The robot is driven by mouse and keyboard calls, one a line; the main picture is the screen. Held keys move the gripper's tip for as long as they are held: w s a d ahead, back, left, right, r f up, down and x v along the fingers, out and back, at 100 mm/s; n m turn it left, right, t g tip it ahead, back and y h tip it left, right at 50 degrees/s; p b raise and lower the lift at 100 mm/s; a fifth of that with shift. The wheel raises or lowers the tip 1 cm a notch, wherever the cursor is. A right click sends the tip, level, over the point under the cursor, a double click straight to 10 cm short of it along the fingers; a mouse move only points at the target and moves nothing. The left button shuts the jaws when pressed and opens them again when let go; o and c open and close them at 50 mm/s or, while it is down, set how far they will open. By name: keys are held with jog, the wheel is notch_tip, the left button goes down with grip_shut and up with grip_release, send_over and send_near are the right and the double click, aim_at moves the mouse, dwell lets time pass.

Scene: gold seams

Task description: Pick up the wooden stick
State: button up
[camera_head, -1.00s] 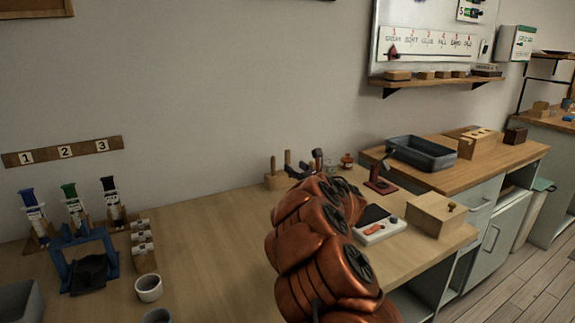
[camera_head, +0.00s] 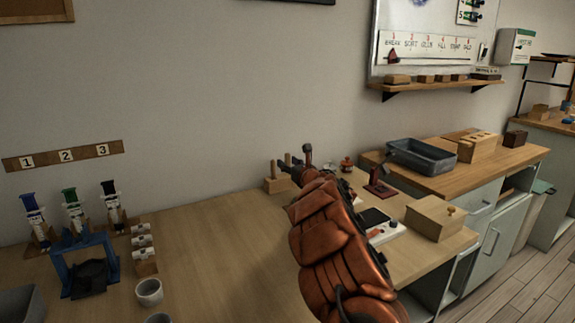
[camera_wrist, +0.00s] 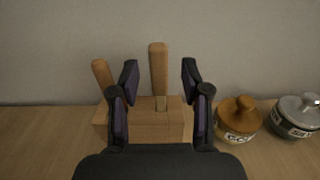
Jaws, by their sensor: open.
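Wooden sticks stand in a wooden block (camera_wrist: 150,124); the block also shows in the head view (camera_head: 277,185). In the wrist view one wooden stick (camera_wrist: 158,72) is upright at the middle, and another stick (camera_wrist: 101,74) leans at the left. A short pale peg or slot shows on the block in front of the middle stick. My gripper (camera_wrist: 160,76) is open, its dark fingers on either side of the middle stick in the picture. I cannot tell whether the stick is between them in depth. In the head view my gripper (camera_head: 297,163) is at the block and partly hides it.
An amber jar (camera_wrist: 238,118) and a grey jar (camera_wrist: 295,115) stand right of the block. A red-brown stand (camera_head: 380,188), a white device (camera_head: 385,228) and a wooden box (camera_head: 435,217) lie farther right. The wall is close behind.

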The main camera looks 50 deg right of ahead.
jog(key=shift+w+d+r, duration=0.1)
jog(key=shift+w+d, duration=0.05)
jog(key=shift+w, duration=0.35)
jog(key=shift+c, duration=0.2)
grip_shut()
